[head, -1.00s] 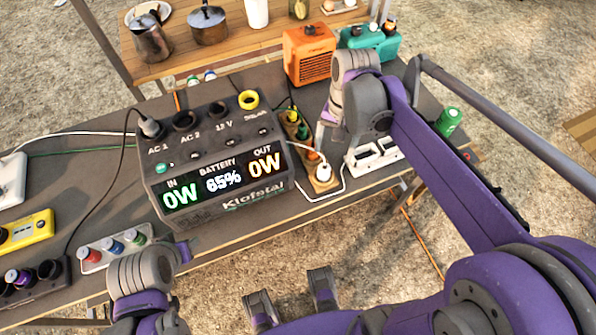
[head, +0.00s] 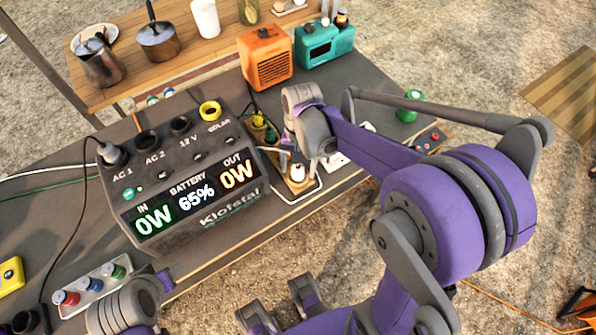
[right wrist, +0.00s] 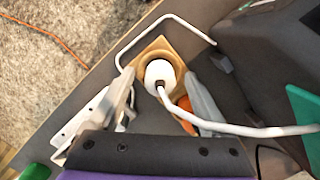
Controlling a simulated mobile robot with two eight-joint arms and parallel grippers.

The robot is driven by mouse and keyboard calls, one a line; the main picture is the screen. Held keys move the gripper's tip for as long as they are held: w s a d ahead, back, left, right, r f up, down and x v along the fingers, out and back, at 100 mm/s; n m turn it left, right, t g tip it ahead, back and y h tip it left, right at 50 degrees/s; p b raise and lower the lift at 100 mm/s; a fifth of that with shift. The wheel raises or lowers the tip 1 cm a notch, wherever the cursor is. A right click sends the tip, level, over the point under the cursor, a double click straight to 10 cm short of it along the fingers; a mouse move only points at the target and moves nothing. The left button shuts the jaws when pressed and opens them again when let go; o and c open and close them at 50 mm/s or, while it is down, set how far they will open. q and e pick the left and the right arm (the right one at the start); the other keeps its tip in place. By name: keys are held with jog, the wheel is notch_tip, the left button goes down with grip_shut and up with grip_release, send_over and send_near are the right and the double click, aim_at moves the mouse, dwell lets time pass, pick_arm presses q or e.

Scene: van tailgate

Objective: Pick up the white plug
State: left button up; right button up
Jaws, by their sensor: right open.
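The white plug (head: 297,173) sits upright in the front end of a tan socket strip (head: 307,186) on the dark table, beside the power station. Its white cord bends away to the right in the right wrist view, where the plug (right wrist: 159,72) shows end-on. My right gripper (right wrist: 159,79) is open, with one pale finger on each side of the plug. Whether the fingers touch it I cannot tell. In the head view my right wrist is above and just behind the plug, and hides much of the fingers. The fingers of my left gripper do not show.
The power station (head: 180,175) stands close to the left of the strip. Other plugs, yellow (head: 258,119) and green (head: 270,136), sit further back in it. An orange heater (head: 266,60) and a teal box (head: 325,43) stand behind. A white cable loops near the table's front edge.

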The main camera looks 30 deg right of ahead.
jog(key=shift+s+f, duration=0.1)
jog(key=shift+f, duration=0.15)
grip_shut()
jog(key=shift+r, duration=0.1)
notch_tip(320, 180, up, 10)
jog(key=shift+r+p, duration=0.1)
jog(key=shift+p, duration=0.7)
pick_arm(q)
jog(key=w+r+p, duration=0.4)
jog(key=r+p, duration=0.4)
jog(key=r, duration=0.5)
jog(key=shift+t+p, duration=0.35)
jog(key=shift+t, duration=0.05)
pick_arm(e)
notch_tip(320, 180, up, 15)
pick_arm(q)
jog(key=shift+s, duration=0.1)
pick_arm(e)
jog(key=shift+a, duration=0.1)
